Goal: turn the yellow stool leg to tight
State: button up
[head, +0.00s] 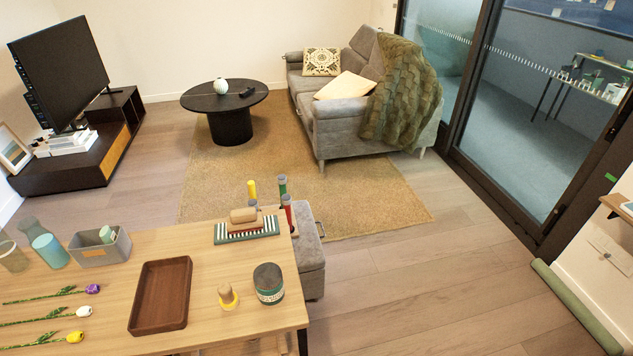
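A grey upholstered stool (311,260) stands upside down on the floor beyond the table's right end. Its legs point upward. The yellow leg (252,188) is at the back left, and its lower part is hidden behind things on the table. A green leg (283,186) and a red leg (287,209) stand to its right. A grey-blue tip shows just below the yellow one. How far the yellow leg is screwed in cannot be seen. My gripper is not in view.
Floor right of the stool is clear.

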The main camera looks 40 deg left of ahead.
aim_at(251, 184)
jog(key=i+l+u, duration=0.15)
jog(key=i, duration=0.35)
jog(key=i+l+u, duration=0.2)
jog(key=i+l, duration=0.2)
jog(key=i+j+u, duration=0.1)
jog(key=i+u, duration=0.5)
jog(key=u, duration=0.2)
jog(key=i+u, duration=0.4)
jog(key=i+l+u, duration=0.15)
jog(key=u, duration=0.25)
jog(key=i+l+u, duration=0.15)
jog(key=u, duration=0.25)
jog(key=i+l+u, duration=0.5)
jog(key=u, duration=0.25)
jog(key=i+l+u, duration=0.2)
jog(key=l+u, duration=0.15)
jog(key=i+l+u, duration=0.25)
jog(key=k+l, duration=0.05)
jog(key=l, duration=0.05)
